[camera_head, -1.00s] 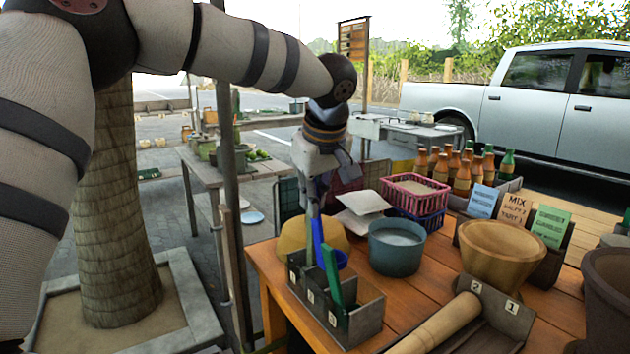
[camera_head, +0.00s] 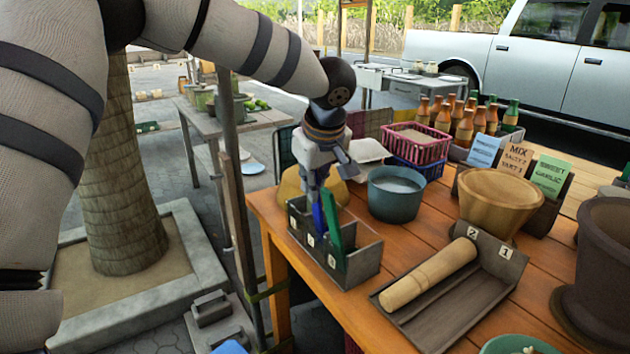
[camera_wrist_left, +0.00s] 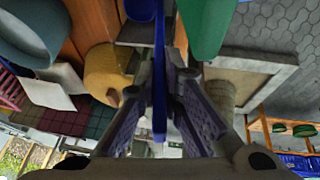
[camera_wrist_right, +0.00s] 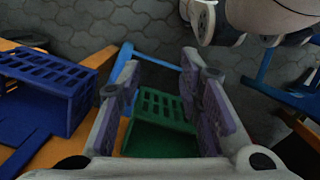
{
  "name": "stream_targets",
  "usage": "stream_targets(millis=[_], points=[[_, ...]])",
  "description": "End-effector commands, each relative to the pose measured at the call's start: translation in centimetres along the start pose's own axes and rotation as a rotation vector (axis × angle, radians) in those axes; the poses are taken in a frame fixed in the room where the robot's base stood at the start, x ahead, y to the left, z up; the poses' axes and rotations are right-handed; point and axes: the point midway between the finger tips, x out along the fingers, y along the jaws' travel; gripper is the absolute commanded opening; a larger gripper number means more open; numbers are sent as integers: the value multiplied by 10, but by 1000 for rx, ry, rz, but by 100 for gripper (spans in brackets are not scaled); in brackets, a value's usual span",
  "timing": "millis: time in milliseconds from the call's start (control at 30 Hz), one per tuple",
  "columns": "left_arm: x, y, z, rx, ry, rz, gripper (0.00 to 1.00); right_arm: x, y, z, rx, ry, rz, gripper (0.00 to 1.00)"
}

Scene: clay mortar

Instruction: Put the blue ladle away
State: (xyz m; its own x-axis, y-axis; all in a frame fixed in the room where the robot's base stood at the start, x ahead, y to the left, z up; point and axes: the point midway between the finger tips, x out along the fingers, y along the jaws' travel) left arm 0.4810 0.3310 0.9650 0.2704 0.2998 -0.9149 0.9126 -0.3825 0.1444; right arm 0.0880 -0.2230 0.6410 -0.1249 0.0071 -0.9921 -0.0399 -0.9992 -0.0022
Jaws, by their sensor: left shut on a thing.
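My left gripper (camera_head: 319,188) is shut on the blue ladle (camera_head: 319,218) by its upright handle, which also shows between the fingers in the left wrist view (camera_wrist_left: 159,75). The gripper is just above a dark grey holder (camera_head: 362,265) with numbered compartments on the wooden table. The ladle's lower end is hidden behind the holder's front wall; I cannot tell if it touches the bottom. A green utensil (camera_head: 332,230) stands in the holder beside the ladle. My right gripper (camera_wrist_right: 165,90) is open and empty, away from the holder.
A blue-grey pot (camera_head: 396,203), a yellow rounded thing (camera_head: 293,186) and a wooden bowl (camera_head: 497,213) stand near the holder. A wooden pestle (camera_head: 430,275) lies on a grey tray (camera_head: 455,305). Blue (camera_wrist_right: 50,90) and green (camera_wrist_right: 160,120) crates show in the right wrist view.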

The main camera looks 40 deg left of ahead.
Motion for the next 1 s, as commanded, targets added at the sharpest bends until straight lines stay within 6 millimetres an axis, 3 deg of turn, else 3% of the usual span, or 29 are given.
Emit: stream_targets(millis=[167, 200, 300, 633, 1000], points=[[0, 0, 0, 0, 0, 1, 0, 0, 0, 0, 0, 0, 0, 33], [0, 0, 0, 0, 0, 1, 12, 0, 0, 0, 0, 0, 0, 33], [0, 0, 0, 0, 0, 0, 31, 0, 0, 0, 0, 0, 0, 33], [-5, 0, 0, 0, 0, 1, 31, 0, 0, 0, 0, 0, 0, 33], [-94, 1, -1, -1, 1, 4, 31, 0, 0, 0, 0, 0, 0, 33]])
